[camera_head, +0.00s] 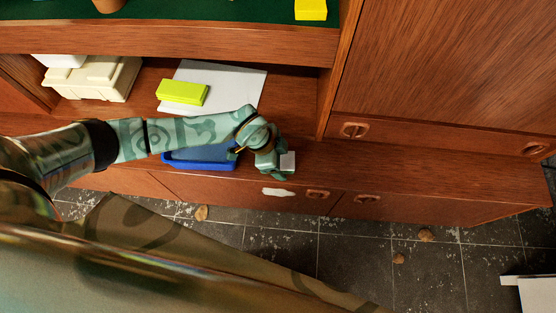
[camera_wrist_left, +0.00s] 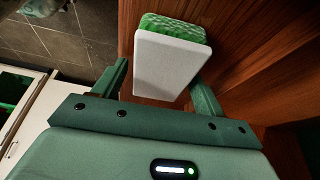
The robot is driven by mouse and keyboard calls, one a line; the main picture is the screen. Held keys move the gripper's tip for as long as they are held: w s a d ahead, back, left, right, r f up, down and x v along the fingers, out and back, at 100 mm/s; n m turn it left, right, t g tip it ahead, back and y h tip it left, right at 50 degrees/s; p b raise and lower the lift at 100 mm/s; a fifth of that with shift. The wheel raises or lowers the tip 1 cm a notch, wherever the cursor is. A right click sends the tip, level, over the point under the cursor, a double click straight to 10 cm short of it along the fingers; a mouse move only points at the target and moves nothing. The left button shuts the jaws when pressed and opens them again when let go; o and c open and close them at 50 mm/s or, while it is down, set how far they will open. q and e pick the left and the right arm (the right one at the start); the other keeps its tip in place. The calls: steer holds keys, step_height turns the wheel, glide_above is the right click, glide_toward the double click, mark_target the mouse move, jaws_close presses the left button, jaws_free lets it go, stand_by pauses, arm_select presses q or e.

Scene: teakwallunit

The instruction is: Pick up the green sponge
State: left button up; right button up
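The sponge has a white body (camera_wrist_left: 170,65) and a green rough layer (camera_wrist_left: 172,27) along its far edge in the left wrist view. In the head view, only a small pale part of the sponge (camera_head: 287,161) shows at the front of the wooden shelf, beside my left gripper (camera_head: 275,166). In the left wrist view, my left gripper (camera_wrist_left: 158,80) is open. Its fingers stand on either side of the sponge, with a gap visible at the left finger. Contact at the right finger is unclear. My right gripper is out of view.
A blue tray (camera_head: 200,164) lies partly under my left arm. A cream box (camera_head: 100,78) stands at left, and a yellow block (camera_head: 310,9) sits on the upper shelf. The ledge right of the sponge is clear.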

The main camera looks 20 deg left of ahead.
mark_target(286, 161)
arm_select(q)
steer(key=c, duration=0.7)
steer(key=shift+c, duration=0.2)
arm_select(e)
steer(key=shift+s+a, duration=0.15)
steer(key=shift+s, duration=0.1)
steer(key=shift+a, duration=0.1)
